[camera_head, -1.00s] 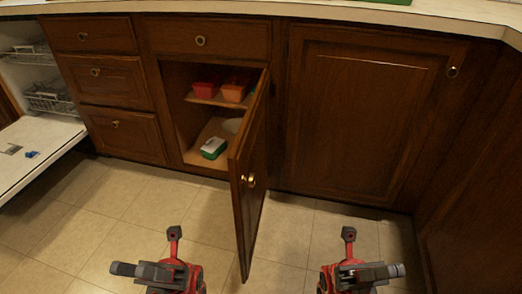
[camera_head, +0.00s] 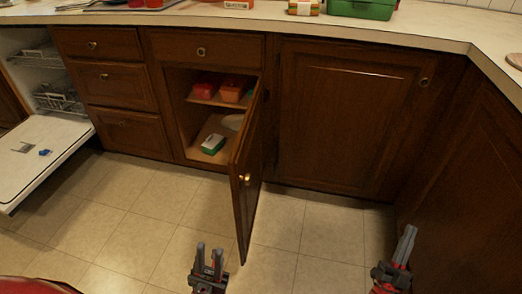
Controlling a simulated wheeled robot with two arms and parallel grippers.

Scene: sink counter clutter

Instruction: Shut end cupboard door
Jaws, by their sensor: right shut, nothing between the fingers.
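The cupboard door (camera_head: 248,165) is brown wood and stands wide open. It is hinged at the right side of the cupboard opening and swings out toward me. Its brass knob (camera_head: 243,179) is near the free edge. My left gripper (camera_head: 209,250) is at the bottom, left of the door's lower free corner, with its two fingers apart and nothing between them. It looks clear of the door. My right gripper (camera_head: 408,236) is at the lower right, shut and empty, well to the right of the door.
Inside the cupboard are red and orange containers (camera_head: 231,92) on a shelf and a green-and-white box (camera_head: 213,144) below. A dishwasher door (camera_head: 40,150) hangs open at the left. A closed cupboard (camera_head: 345,120) is right of the door. The tiled floor (camera_head: 315,230) is clear.

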